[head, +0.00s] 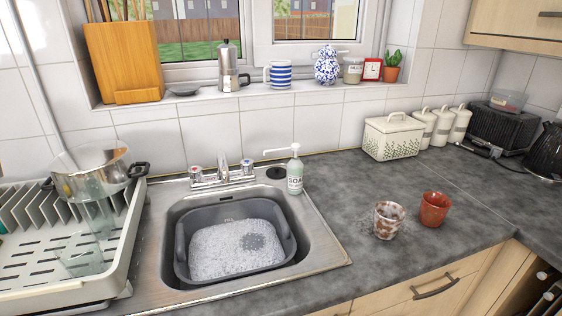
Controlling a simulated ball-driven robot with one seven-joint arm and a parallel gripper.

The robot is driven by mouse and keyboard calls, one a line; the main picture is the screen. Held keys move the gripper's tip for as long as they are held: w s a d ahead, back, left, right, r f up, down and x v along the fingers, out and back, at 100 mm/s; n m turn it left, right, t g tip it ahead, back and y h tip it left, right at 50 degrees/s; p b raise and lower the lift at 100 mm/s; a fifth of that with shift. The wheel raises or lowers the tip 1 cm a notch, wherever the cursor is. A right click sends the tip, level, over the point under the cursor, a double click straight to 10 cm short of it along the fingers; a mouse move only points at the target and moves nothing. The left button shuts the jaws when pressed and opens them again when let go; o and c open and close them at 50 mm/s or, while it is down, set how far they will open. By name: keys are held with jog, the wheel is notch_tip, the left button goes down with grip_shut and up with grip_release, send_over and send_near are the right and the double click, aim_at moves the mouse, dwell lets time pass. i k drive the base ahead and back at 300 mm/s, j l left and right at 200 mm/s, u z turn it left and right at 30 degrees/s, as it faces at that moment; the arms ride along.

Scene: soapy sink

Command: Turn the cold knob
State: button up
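The tap (222,178) stands at the back edge of the metal sink (313,240). It has two knobs. The right knob (247,165) has a blue mark on top, which marks it as the cold one. The left knob (195,172) has a red mark. Whether either knob is turned on cannot be told, and no running water shows. My gripper and arm are not in view.
A grey basin (183,255) of suds sits in the sink. A soap bottle (295,172) stands right of the cold knob. A dish rack (130,235) with a pot (92,180) is at left. Two cups, one mottled (387,222) and one red (434,209), stand on the right worktop.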

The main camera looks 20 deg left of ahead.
aim_at(247, 165)
jog(key=l+u, duration=0.7)
jog(key=l, duration=0.15)
jog(key=l+u, duration=0.3)
jog(key=k+l, duration=0.05)
jog(key=l, duration=0.05)
